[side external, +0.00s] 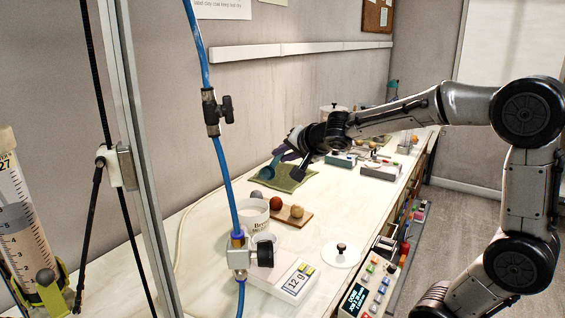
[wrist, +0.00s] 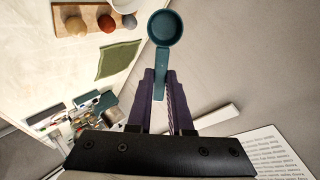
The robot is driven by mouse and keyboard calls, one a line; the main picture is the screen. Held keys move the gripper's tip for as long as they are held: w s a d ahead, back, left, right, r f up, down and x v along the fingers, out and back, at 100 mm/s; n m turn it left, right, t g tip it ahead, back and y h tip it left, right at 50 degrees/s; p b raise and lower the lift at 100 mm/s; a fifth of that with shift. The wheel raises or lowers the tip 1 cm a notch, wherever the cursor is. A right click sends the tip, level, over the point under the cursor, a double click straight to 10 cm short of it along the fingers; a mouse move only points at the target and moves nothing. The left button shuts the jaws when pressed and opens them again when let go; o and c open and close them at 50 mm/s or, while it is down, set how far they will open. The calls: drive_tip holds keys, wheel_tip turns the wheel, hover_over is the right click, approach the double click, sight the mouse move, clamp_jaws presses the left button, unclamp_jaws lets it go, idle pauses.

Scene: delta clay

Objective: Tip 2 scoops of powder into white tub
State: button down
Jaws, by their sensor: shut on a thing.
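A teal scoop (wrist: 165,32) is held by its handle between the fingers of my gripper (wrist: 162,76), which is shut on it. Its bowl looks plain teal inside in the wrist view, with no powder that I can make out. In the side view, my gripper (side external: 290,158) holds the scoop (side external: 267,173) above or near a green cloth, behind the tubs. A white tub with printed lettering (side external: 250,224) stands on the bench, partly behind the blue hose. The inside of the tub is not clear.
A wooden board with balls (side external: 306,220) is beside the tub. A scale reading 12 g (side external: 296,284) and a round white lid (side external: 341,259) are nearer the front. The green cloth (side external: 293,180) lies flat. A hose and valve (side external: 240,258) cross the side view.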

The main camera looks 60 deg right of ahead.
drive_tip(key=shift+w+d+f+m+g+h, duration=0.15)
drive_tip(key=shift+w+d+m+g+h, duration=0.35)
drive_tip(key=shift+d+m+g+h, duration=0.4)
drive_tip(key=shift+w+f+g, duration=0.1)
drive_tip(key=shift+w+g, duration=0.05)
drive_tip(key=shift+g, duration=0.55)
drive_tip(key=shift+f+m+g+h, duration=0.2)
drive_tip(key=shift+m+g+h, duration=0.2)
drive_tip(key=shift+m+g, duration=0.65)
drive_tip(key=shift+a+f+m+g, duration=0.1)
drive_tip(key=shift+a+m+g, duration=0.15)
drive_tip(key=shift+g, duration=0.5)
drive_tip(key=s+a+m+g+y, duration=0.1)
drive_tip(key=s+a+g, duration=0.1)
drive_tip(key=a, duration=0.3)
drive_tip(key=s+a+f+m+g+y, duration=0.1)
drive_tip(key=s+a+m+g, duration=0.1)
drive_tip(key=s+a+g, duration=0.1)
drive_tip(key=shift+s+a+g, duration=0.2)
drive_tip(key=shift+a+g, duration=0.6)
drive_tip(key=shift+a, duration=0.05)
